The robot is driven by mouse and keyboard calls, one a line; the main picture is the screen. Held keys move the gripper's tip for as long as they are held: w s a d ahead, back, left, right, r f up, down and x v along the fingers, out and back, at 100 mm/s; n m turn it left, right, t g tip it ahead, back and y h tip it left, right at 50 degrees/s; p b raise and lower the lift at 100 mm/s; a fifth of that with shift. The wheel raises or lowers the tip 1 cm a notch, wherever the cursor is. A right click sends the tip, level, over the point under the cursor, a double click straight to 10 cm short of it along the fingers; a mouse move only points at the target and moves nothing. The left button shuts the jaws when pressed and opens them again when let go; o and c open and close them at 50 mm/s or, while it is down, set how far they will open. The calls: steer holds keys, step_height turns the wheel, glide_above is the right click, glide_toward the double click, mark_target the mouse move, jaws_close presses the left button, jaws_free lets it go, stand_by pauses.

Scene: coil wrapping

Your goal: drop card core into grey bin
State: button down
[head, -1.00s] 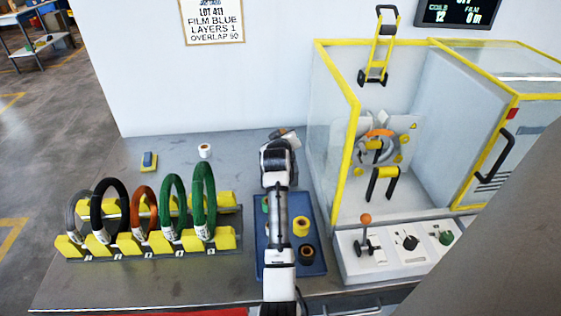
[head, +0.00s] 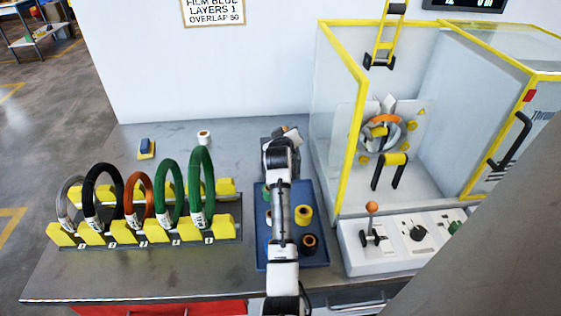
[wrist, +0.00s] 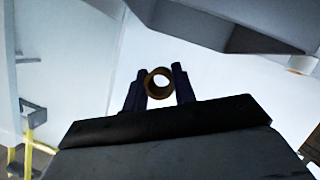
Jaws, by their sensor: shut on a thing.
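The card core (wrist: 158,95), a short brown ring, is between the two dark fingers of my gripper (wrist: 160,76) in the wrist view. My gripper is shut on it, and its open end faces the camera. In the head view my arm hides the gripper and most of what lies under it. A small grey and brown shape (head: 290,134) shows just past the arm's far end; I cannot tell whether it is the core, the gripper or part of the grey bin. I cannot make out the grey bin clearly in either view.
A blue tray (head: 318,255) with film rolls lies under my arm. A rack (head: 228,236) of several coils stands left. A white roll (head: 204,137) and a blue and yellow block (head: 146,149) lie behind. The yellow-framed wrapping machine (head: 345,150) stands right.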

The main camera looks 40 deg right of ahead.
steer(key=c, duration=1.1)
jaws_free()
steer(key=shift+o, duration=0.2)
steer(key=b+v, duration=0.3)
steer(key=v, duration=1)
steer(key=shift+s+a+r, duration=0.2)
steer(key=shift+s+a, duration=0.05)
steer(key=shift+a, duration=0.05)
